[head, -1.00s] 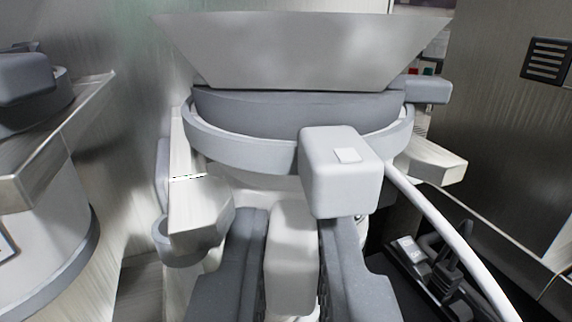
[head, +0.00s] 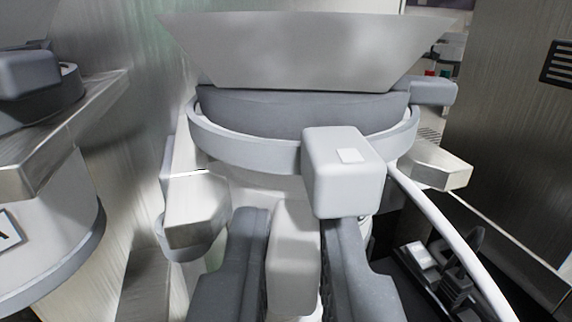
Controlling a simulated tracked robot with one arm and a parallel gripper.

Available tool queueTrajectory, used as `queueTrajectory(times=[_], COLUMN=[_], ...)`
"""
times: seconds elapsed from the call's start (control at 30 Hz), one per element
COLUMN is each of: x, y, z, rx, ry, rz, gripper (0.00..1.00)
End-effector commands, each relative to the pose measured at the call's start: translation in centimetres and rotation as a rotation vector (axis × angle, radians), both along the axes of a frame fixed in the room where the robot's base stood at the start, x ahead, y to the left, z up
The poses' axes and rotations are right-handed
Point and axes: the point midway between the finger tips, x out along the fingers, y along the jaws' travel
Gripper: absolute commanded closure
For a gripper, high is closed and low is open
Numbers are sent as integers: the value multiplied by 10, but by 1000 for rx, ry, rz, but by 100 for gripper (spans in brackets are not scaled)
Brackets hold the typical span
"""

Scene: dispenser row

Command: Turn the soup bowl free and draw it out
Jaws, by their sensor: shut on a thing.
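The soup bowl (head: 262,187) appears to be the pale body under the grey ring (head: 240,150) of the middle dispenser; the ring and my gripper hide most of it. Its light grey block-shaped handle (head: 293,262) points towards me. My gripper (head: 296,235) has one dark finger on each side of the handle and is shut on it. The bowl's top edge is up against the ring, with no clear gap. Metal lugs stand at the ring's left (head: 198,208) and right (head: 440,167). Whether they hold the bowl is hidden.
A wide metal hopper (head: 305,50) sits above the ring. A pale box (head: 345,172) with a white button and a white hose (head: 440,225) overhang my right finger. Another dispenser (head: 45,220) stands close on the left. Dark fittings (head: 440,275) lie low on the right.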

Motion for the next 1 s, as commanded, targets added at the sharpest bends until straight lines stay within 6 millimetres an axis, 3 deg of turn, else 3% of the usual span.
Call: queueTrajectory(times=[1.0], x=[8], y=[-9], z=[3], rx=[5], ry=[-9], rz=[66], gripper=[100])
